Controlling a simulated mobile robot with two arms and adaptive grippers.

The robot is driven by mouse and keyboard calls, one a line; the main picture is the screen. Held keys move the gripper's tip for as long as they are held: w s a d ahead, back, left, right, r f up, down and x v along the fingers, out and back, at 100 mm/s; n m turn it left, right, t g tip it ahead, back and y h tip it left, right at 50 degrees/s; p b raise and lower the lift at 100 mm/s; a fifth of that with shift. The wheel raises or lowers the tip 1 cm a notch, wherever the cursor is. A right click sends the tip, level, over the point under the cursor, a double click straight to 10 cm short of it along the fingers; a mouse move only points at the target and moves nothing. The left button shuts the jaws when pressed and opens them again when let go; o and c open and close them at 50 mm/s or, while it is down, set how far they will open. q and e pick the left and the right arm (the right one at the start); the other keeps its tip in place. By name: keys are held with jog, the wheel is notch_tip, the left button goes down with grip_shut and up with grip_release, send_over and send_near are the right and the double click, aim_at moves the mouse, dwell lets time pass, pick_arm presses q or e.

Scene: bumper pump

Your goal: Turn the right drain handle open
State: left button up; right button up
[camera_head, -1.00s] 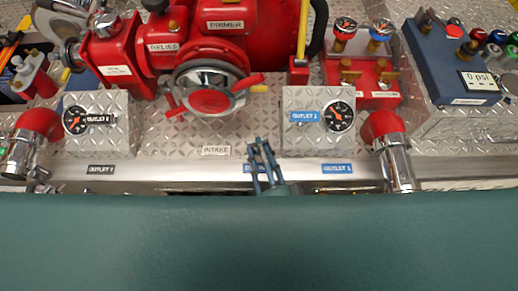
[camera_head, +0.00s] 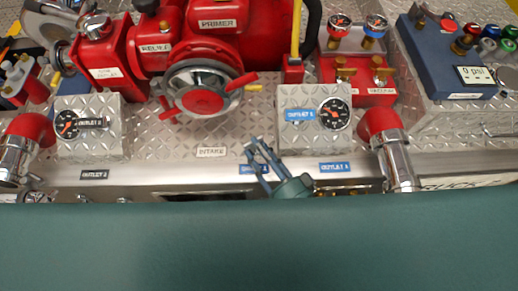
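I cannot make out the right drain handle in this view; the area below the panel's front edge is largely hidden by my teal body part across the bottom. The gripper partly covers a blue label (camera_head: 251,169). Another blue label (camera_head: 340,167) is to its right. My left gripper is not in view.
The red pump (camera_head: 215,55) with its round intake cap (camera_head: 202,101) stands behind. Gauge boxes stand at left (camera_head: 90,143) and right (camera_head: 300,140). Red elbow outlets with chrome ends stand at far left (camera_head: 25,135) and right (camera_head: 385,130).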

jog(key=o, duration=0.4)
jog(key=shift+w+r, duration=0.2)
jog(key=shift+a+f, duration=0.1)
jog(key=shift+a, duration=0.05)
jog(key=shift+f, duration=0.1)
